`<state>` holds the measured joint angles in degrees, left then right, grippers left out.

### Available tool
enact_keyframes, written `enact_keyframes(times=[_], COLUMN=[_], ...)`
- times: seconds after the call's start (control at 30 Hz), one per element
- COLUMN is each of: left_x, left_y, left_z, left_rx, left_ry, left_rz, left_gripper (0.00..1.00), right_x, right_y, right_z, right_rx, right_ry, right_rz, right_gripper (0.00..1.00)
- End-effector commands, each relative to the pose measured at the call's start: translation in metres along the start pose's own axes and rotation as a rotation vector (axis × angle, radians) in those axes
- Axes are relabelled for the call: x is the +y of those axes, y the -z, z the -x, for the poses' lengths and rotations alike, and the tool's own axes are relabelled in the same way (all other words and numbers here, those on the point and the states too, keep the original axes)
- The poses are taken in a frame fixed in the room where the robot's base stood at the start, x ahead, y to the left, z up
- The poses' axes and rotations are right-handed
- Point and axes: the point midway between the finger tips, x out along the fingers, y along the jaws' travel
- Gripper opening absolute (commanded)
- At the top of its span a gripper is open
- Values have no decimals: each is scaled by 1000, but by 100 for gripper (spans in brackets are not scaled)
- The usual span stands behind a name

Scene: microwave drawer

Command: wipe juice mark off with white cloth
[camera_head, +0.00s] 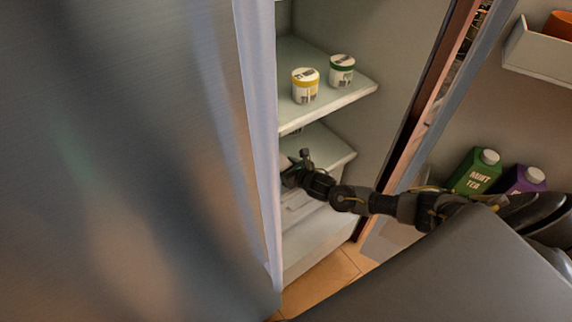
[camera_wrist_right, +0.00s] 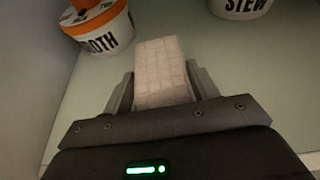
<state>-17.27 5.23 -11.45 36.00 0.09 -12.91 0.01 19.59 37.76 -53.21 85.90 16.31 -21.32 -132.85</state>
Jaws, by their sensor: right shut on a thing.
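My right gripper (camera_head: 298,164) reaches into the open fridge at the lower shelf (camera_head: 328,148) in the head view. In the right wrist view, the right gripper (camera_wrist_right: 163,90) is shut on a folded white cloth (camera_wrist_right: 162,62), which sticks out between its fingers over the pale shelf surface (camera_wrist_right: 235,65). I cannot tell whether the cloth touches the shelf. No juice mark is visible in either view; the cloth, the gripper or the door may hide it. My left gripper is not in view.
A white tub with an orange rim (camera_wrist_right: 104,32) and a tub marked STEW (camera_wrist_right: 240,6) stand near the cloth. Two small tubs (camera_head: 305,85) (camera_head: 341,70) stand on the shelf above. The large fridge door (camera_head: 130,160) blocks the left. Cartons (camera_head: 474,172) (camera_head: 522,181) stand in the right door.

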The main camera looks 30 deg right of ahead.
Motion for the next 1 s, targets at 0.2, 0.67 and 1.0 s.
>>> enact_keyframes(times=[0.2, 0.67, 1.0], left_x=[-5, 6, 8], left_y=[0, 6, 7], left_z=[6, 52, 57], left_rx=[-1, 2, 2], left_ry=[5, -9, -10], left_rz=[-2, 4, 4], left_gripper=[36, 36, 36], right_x=[0, -1, -1], right_y=[-4, -50, -56], right_z=[2, 21, 23], right_rx=[3, 0, 0], right_ry=[0, 2, 1], right_rz=[1, 1, 0], right_gripper=[42, 42, 42])
